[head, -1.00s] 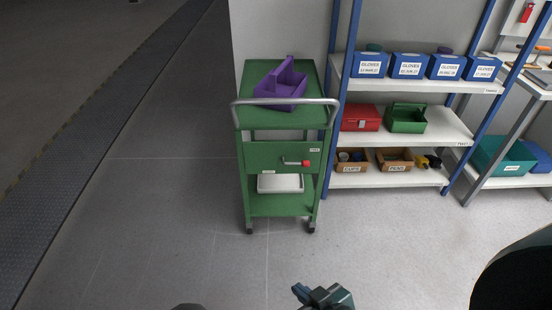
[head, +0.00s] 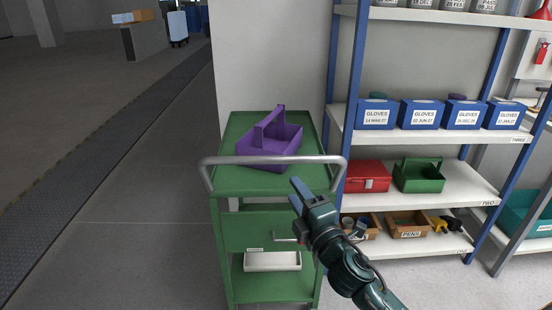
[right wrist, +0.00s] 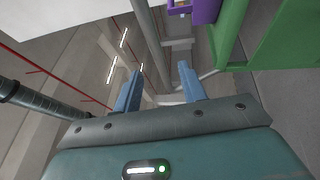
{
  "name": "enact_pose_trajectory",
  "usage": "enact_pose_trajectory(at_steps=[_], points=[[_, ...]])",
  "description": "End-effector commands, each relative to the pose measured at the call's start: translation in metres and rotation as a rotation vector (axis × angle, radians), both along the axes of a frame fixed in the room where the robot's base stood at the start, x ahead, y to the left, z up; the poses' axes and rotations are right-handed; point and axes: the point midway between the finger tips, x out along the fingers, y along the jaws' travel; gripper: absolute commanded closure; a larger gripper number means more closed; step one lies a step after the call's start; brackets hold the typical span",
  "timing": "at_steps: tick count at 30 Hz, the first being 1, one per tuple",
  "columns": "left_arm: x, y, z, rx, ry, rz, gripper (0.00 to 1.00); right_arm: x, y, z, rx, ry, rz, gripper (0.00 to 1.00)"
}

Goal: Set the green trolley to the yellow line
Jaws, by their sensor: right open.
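The green trolley (head: 246,228) stands against the wall end, left of the blue shelf rack. Its grey handle bar (head: 250,160) runs across its near side. A purple tote (head: 283,146) sits on its top. My right gripper (head: 298,188) is open and empty at the right part of the handle in the head view; I cannot tell whether it touches. In the right wrist view a grey tube passes between or behind the open fingers (right wrist: 160,78), with green trolley panels (right wrist: 275,40) to the right. No clear yellow line shows. My left gripper is out of view.
The shelf rack (head: 430,150) close on the right holds blue glove boxes, a red box, a green tote and brown bins. A dark floor strip (head: 95,130) with faint yellowish edging runs along the left. The grey floor (head: 130,245) between strip and trolley is clear.

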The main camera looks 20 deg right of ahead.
Motion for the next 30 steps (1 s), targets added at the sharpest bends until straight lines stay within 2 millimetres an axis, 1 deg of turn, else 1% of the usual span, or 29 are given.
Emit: enact_pose_trajectory(at_steps=[5, 8, 15, 21, 25, 30], points=[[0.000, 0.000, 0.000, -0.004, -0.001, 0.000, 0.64, 0.012, 0.000, 0.008, -0.032, -0.023, -0.005, 0.59], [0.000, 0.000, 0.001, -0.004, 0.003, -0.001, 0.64, 0.026, 0.002, 0.011, -0.030, -0.023, -0.005, 0.59], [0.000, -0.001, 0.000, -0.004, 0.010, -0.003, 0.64, 0.076, 0.008, 0.020, -0.028, -0.022, -0.005, 0.59], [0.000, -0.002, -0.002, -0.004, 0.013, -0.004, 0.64, 0.110, 0.013, 0.025, -0.027, -0.020, -0.004, 0.59], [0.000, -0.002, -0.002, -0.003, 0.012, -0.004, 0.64, 0.124, 0.014, 0.027, -0.027, -0.019, -0.004, 0.59], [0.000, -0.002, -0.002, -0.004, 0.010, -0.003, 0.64, 0.131, 0.015, 0.028, -0.026, -0.018, -0.004, 0.59]])
